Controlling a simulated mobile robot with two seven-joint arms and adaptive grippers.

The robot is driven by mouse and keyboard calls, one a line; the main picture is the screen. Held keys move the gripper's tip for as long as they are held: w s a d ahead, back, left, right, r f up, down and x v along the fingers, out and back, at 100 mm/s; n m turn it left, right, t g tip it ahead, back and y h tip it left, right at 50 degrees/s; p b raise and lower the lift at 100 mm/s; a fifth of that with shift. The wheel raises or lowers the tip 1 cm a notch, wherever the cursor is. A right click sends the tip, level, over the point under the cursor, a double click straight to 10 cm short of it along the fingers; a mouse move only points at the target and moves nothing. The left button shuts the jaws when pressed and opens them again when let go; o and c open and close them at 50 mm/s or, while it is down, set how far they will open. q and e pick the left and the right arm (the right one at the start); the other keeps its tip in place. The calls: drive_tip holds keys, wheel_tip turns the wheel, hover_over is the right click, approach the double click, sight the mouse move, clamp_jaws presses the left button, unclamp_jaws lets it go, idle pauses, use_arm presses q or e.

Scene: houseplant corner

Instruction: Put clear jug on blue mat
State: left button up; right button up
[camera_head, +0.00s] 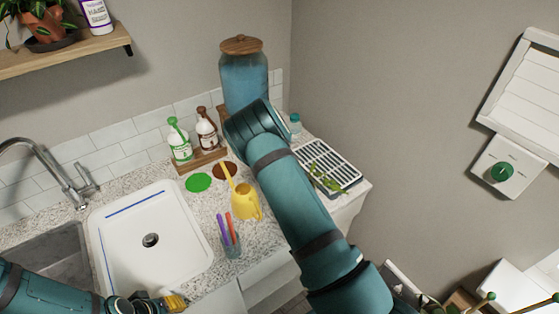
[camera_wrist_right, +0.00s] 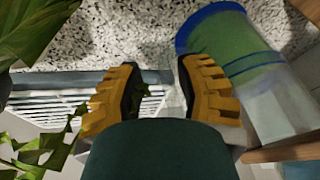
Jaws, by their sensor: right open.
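In the right wrist view a see-through cylinder (camera_wrist_right: 268,92) with blue bands and a greenish inside lies across the right side; it may be the clear jug, but I cannot tell for sure. My right gripper (camera_wrist_right: 157,88) is open beside it, with nothing seen between its fingers. In the head view the right hand is hidden behind its own arm. A small clear bluish vessel (camera_head: 295,124) stands just right of that arm. I see no blue mat; green (camera_head: 198,182) and brown round mats lie on the counter. My left gripper (camera_head: 170,302) is low over the counter's front, its opening unclear.
A large lidded jar (camera_head: 244,78) stands behind my right arm. A slatted rack (camera_head: 330,165) with leaves is to its right. A yellow watering can (camera_head: 245,203), a pen cup (camera_head: 231,245) and two pump bottles (camera_head: 180,142) crowd its left. The white sink (camera_head: 205,235) is further left.

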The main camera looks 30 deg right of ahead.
drive_tip(key=v, duration=1.2)
drive_tip(key=shift+w+d, duration=0.1)
